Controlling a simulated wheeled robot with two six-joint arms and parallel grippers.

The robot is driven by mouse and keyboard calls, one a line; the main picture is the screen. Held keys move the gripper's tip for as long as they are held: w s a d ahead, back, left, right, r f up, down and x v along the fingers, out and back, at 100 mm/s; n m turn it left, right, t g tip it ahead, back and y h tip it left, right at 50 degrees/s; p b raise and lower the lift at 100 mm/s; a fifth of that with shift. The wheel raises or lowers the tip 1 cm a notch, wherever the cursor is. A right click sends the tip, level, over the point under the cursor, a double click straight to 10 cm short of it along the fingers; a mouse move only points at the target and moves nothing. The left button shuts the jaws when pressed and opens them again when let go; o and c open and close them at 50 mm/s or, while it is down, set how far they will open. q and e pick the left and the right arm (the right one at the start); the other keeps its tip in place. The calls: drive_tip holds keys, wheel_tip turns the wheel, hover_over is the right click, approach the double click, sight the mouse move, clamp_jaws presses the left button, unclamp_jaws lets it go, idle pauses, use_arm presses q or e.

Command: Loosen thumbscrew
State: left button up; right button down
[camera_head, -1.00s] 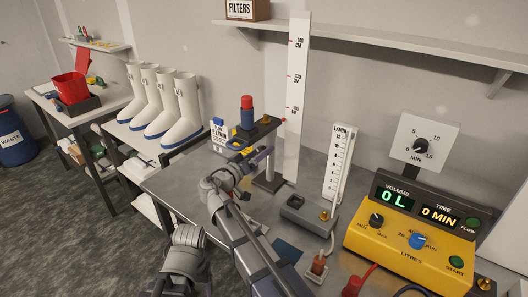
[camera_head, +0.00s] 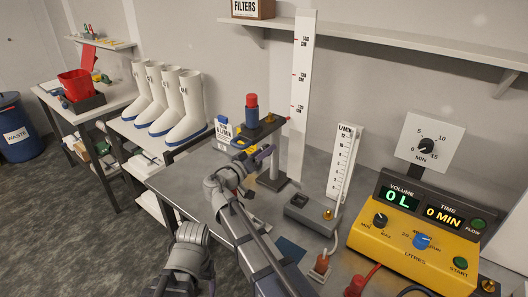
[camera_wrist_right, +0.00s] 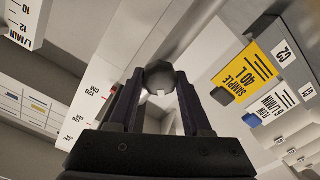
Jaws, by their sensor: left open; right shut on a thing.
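My right gripper (camera_head: 262,154) is at the near side of the dark sliding arm (camera_head: 268,128) on the stand. In the right wrist view, its two dark fingers (camera_wrist_right: 158,92) are shut on a grey faceted thumbscrew (camera_wrist_right: 158,72), which sits at their tips. The thumbscrew is hidden behind the gripper in the head view. The sliding arm carries a red-and-blue cylinder (camera_head: 251,112). A grey post (camera_head: 275,165) stands below it. Part of my left arm shows at the bottom left of the head view, but its gripper is not visible.
A tall white centimetre scale (camera_head: 302,100) stands behind the stand. A flow meter (camera_head: 343,165) and a yellow control box (camera_head: 400,245) are to the right. A yellow sample card (camera_wrist_right: 246,72) shows in the wrist view. The bench (camera_head: 185,185) is clear left of my right arm.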

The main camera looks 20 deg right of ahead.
drive_tip(key=shift+n, duration=0.3)
drive_tip(key=n, duration=0.5)
drive_tip(key=shift+f+n, duration=0.1)
drive_tip(key=shift+n, duration=0.6)
drive_tip(key=shift+c, duration=1.7)
unclamp_jaws()
